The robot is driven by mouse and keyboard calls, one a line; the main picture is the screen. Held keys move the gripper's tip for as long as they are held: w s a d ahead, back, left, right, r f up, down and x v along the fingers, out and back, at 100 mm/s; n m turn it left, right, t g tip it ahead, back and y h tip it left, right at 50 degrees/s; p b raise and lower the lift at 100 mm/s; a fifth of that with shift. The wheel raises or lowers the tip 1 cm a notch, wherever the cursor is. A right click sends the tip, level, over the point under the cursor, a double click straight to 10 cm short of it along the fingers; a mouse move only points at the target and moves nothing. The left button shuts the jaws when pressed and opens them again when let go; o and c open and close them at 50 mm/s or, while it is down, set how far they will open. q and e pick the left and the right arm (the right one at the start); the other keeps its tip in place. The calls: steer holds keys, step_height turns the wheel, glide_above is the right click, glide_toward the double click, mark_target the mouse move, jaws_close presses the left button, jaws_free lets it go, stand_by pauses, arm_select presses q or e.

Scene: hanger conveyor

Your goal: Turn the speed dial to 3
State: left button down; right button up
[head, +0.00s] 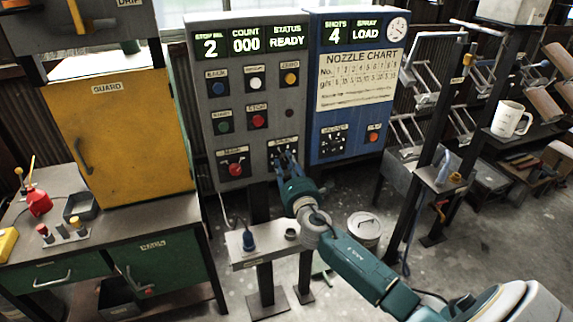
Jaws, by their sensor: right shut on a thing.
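The grey control panel (246,100) stands in the middle of the head view. Its dial (284,146) at the lower right, with a small label too blurred to read surely, is mostly covered by my gripper. I take it as the speed dial. My right gripper (287,160) reaches up to it from the lower right and is shut on its knob. The knob's pointer and the number it points to are hidden. My left gripper is not in view.
A red knob (236,169) sits left of the dial, with several push buttons above. The blue panel (345,90) adjoins on the right, with its own dial (332,141) close to my gripper. A small shelf (262,256) stands below. A yellow guard door (122,140) is at left.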

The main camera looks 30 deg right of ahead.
steer(key=shift+d+m, duration=0.1)
steer(key=shift+m, duration=0.2)
steer(key=m, duration=0.3)
steer(key=shift+r+m, duration=0.1)
steer(key=shift+m, duration=0.2)
steer(key=shift+m+g, duration=0.3)
steer(key=shift+m, duration=1.8)
steer(key=o, duration=1.2)
steer(key=shift+d+y, duration=0.15)
steer(key=shift+y, duration=0.25)
steer(key=shift+c, duration=0.2)
steer(key=shift+s+a, duration=0.3)
steer(key=shift+s, duration=0.25)
steer(key=v, duration=1.1)
